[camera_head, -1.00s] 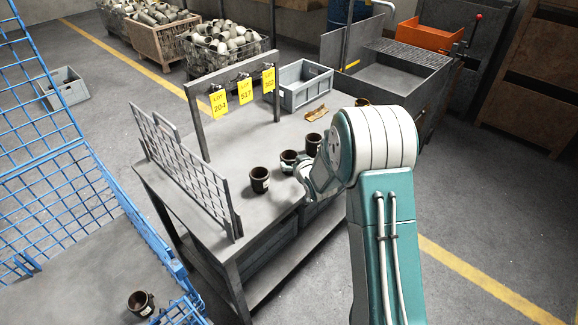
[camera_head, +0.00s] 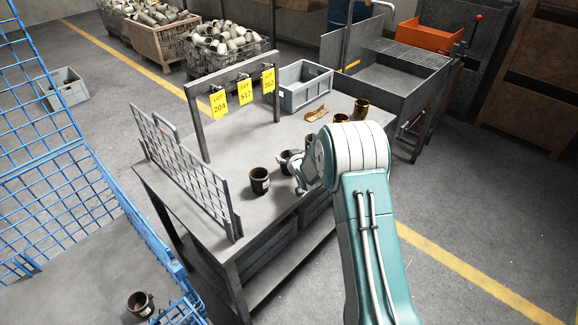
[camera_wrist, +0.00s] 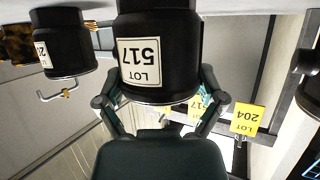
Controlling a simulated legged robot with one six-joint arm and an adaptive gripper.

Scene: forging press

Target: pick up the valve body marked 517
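The valve body marked 517 is a dark cylinder with a white "LOT 517" label, large and inverted in the wrist view (camera_wrist: 158,45). In the head view it stands on the grey table (camera_head: 222,150), partly hidden by my gripper (camera_head: 291,166). The gripper's fingers, also in the wrist view (camera_wrist: 160,95), lie on either side of the body and look spread. Their tips are partly hidden behind it, so contact is unclear. A second dark labelled body (camera_wrist: 62,42) stands beside it in the wrist view; its number is not clear.
Another dark labelled body (camera_head: 260,181) stands left of my gripper. A brassy body (camera_head: 361,108) stands near the grey crate (camera_head: 304,87). Yellow lot signs (camera_head: 245,91) hang on a frame. A mesh panel (camera_head: 185,170) edges the table.

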